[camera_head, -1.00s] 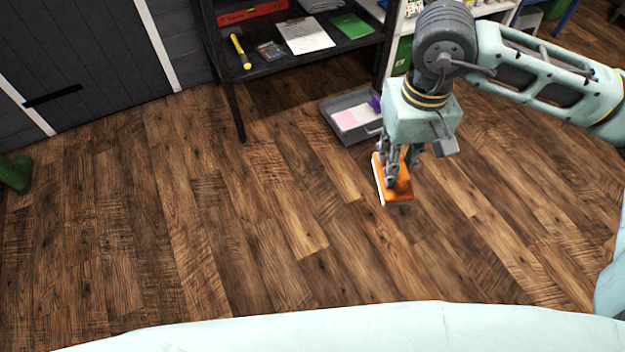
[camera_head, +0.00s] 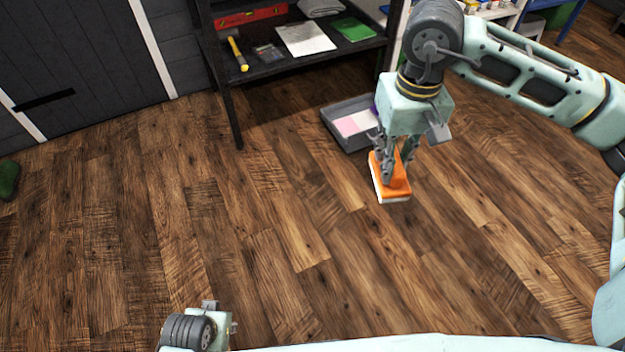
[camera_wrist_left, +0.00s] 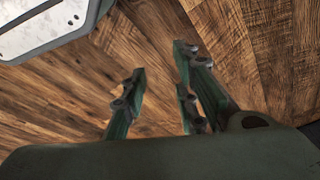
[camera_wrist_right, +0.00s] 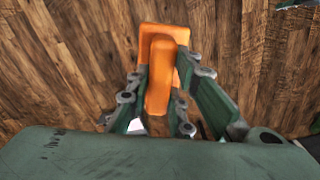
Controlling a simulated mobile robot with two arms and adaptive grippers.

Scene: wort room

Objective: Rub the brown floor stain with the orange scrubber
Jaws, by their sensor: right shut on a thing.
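The orange scrubber (camera_head: 398,188), with an orange body and a pale underside, is held by my right gripper (camera_head: 392,165). The right gripper is shut on its handle, and the scrubber (camera_wrist_right: 150,55) also shows between the fingers in the right wrist view. It appears to hang above the wooden floor or close to it; I cannot tell if it touches. My left gripper (camera_wrist_left: 155,85) has its fingers apart and empty over bare floor in the left wrist view. Part of my left arm shows at the bottom of the head view. I cannot make out a brown stain on the brown planks.
A grey tray (camera_head: 345,137) with pink and white contents stands on the floor behind the scrubber. A dark shelf (camera_head: 275,68) holds a yellow-handled hammer (camera_head: 237,54), paper and a green item. A green object (camera_head: 8,180) is at the left edge. The middle floor is clear.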

